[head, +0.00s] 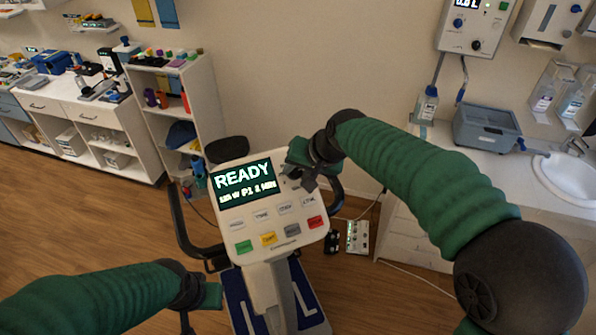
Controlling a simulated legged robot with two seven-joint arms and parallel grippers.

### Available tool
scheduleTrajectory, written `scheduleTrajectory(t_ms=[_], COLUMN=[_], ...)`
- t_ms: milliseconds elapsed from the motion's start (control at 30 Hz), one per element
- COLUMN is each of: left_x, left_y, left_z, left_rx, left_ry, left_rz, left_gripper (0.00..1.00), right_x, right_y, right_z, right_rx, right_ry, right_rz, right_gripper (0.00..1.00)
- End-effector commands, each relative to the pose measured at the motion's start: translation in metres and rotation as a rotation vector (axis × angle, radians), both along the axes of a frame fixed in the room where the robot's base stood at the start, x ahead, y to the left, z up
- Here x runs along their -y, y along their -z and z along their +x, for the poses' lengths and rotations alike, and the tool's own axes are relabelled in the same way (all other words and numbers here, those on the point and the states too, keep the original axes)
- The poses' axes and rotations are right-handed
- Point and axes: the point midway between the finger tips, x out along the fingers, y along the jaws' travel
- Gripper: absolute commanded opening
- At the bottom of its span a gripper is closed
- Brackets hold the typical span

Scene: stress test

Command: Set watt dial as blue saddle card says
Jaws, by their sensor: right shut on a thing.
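A white console (262,222) with a dark screen (243,179) stands in the middle of the head view. The screen reads READY in large letters, with a smaller line of watts and minutes that is hard to read. My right gripper (303,180) is at the console's upper right, beside the screen, shut on what seems to be the watt dial; the gripper hides the dial and its marks. My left gripper (189,312) hangs low at the left of the console, apart from it; its fingers are unclear. A dark saddle (227,150) shows behind the console. I cannot make out a blue card on it.
Black handlebars (186,235) flank the console, above a blue base (238,302). Several coloured buttons (268,239) line its lower face. Shelves (181,115) stand at the left, a sink counter (500,175) at the right. A small box (358,237) lies on the floor.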

Motion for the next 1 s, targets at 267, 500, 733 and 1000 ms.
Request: scheduleTrajectory(t_ms=[267, 500, 733, 1000], left_x=[0.0, 0.0, 0.0, 0.0], left_y=[0.001, 0.001, 0.0009, 0.0022], left_z=[0.0, 0.0, 0.0, 0.0], left_rx=[0.0, 0.0, 0.0, 0.0], left_ry=[0.0, 0.0, 0.0, 0.0], left_rz=[0.0, 0.0, 0.0, 0.0], left_gripper=[0.0, 0.0, 0.0, 0.0], right_x=[0.0, -0.0001, -0.0001, 0.0006], right_y=[0.0013, 0.0013, 0.0008, -0.001], right_z=[-0.0004, -0.0004, -0.0004, -0.0013], right_rx=[-0.007, -0.008, -0.007, -0.004], right_ry=[0.018, 0.017, 0.017, 0.017], right_rz=[0.013, 0.012, 0.013, 0.012], right_gripper=[0.0, 0.0, 0.55, 0.55])
